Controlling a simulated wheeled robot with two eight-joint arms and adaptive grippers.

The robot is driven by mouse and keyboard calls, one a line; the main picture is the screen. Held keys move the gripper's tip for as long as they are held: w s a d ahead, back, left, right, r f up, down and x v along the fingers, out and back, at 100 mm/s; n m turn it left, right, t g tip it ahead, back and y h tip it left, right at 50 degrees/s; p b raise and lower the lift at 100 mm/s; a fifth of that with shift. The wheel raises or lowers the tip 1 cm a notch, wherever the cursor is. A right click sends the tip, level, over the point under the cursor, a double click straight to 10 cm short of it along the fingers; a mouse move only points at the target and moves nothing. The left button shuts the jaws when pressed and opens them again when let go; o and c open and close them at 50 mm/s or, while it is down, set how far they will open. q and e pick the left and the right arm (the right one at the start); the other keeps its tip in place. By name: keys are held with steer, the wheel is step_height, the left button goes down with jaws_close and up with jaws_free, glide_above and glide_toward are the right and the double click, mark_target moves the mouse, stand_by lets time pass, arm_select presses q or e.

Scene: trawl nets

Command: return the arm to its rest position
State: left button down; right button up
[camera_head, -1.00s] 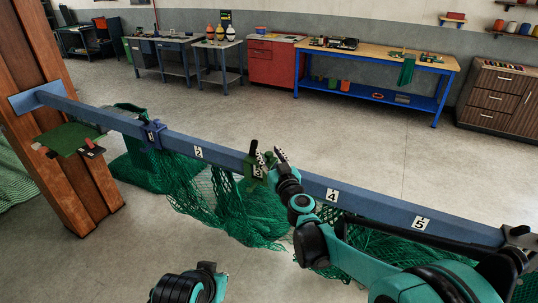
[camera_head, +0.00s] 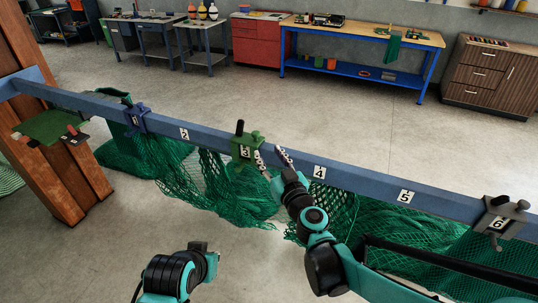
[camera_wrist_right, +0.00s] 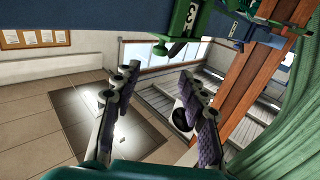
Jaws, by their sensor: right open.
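My right gripper (camera_head: 270,156) is open and empty, just to the right of the green clamp (camera_head: 245,150) marked 3 on the blue beam (camera_head: 350,178). In the right wrist view the two fingers of my right gripper (camera_wrist_right: 160,75) stand wide apart with nothing between them. The green clamp (camera_wrist_right: 178,25) shows above them, apart from the fingers. A black, teal-ringed part of my left arm shows at the lower left of the head view. No left fingers can be made out.
Green netting (camera_head: 225,195) hangs below the beam. A blue clamp (camera_head: 136,118) sits at mark 1 and a grey clamp (camera_head: 500,217) at mark 6. A wooden post (camera_head: 60,170) stands left, with a small green shelf (camera_head: 50,127). Workbenches stand far back, beyond open floor.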

steer(key=s+d+f+m+g+h+b, duration=0.2)
steer(key=s+d+f+g+h, duration=0.2)
steer(key=s+d+f, duration=0.5)
steer(key=s+d+f+m+g+h+b, duration=0.3)
steer(key=s+d+f, duration=0.6)
steer(key=s+d, duration=0.5)
steer(key=shift+s+d+g+h, duration=0.25)
steer(key=shift+s+g+h, duration=0.35)
steer(key=shift+s+g, duration=0.35)
steer(key=shift+w, duration=0.1)
